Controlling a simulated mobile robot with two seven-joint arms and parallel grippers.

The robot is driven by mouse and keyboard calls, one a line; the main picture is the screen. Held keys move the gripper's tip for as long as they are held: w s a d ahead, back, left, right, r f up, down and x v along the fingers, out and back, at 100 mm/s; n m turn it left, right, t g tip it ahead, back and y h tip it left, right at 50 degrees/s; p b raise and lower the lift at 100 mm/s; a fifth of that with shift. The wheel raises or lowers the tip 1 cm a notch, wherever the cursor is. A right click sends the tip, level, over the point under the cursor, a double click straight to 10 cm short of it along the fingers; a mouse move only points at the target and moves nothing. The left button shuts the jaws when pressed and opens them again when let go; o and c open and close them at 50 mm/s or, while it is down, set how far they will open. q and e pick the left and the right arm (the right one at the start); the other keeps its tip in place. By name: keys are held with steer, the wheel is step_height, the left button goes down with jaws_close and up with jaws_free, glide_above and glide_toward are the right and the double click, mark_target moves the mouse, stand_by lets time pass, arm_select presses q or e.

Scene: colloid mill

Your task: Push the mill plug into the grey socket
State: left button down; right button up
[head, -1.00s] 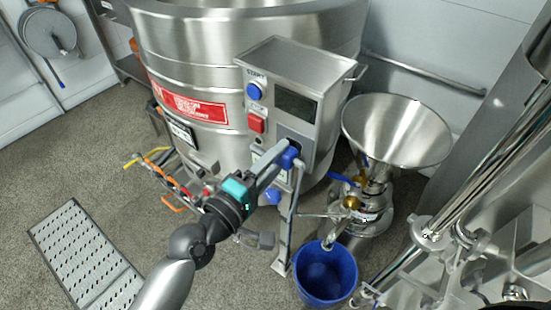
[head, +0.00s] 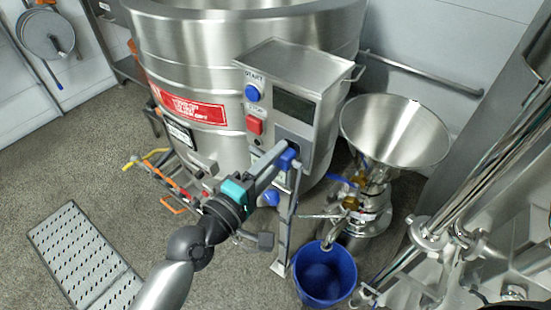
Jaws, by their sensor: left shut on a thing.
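The blue mill plug (head: 289,160) is between the fingertips of my left gripper (head: 282,161), at the lower front of the steel control box. My left gripper is shut on it. A grey socket plate (head: 292,138) with a dark opening sits on the box front just above and behind the plug. The plug is at or very close to this plate; the fingers and plug cover the contact, so I cannot tell whether it is inserted. My right gripper is out of view.
The control box (head: 315,80) has a blue start button (head: 252,93) and a red stop button (head: 254,126). A steel post (head: 282,235) stands below the plug. The colloid mill's funnel (head: 395,130) and a blue bucket (head: 326,275) are at the right.

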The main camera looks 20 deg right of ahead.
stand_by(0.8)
arm_select(q)
steer(key=shift+w+d, duration=0.35)
steer(key=shift+d, duration=0.1)
stand_by(0.4)
steer(key=shift+c, duration=1.4)
jaws_free()
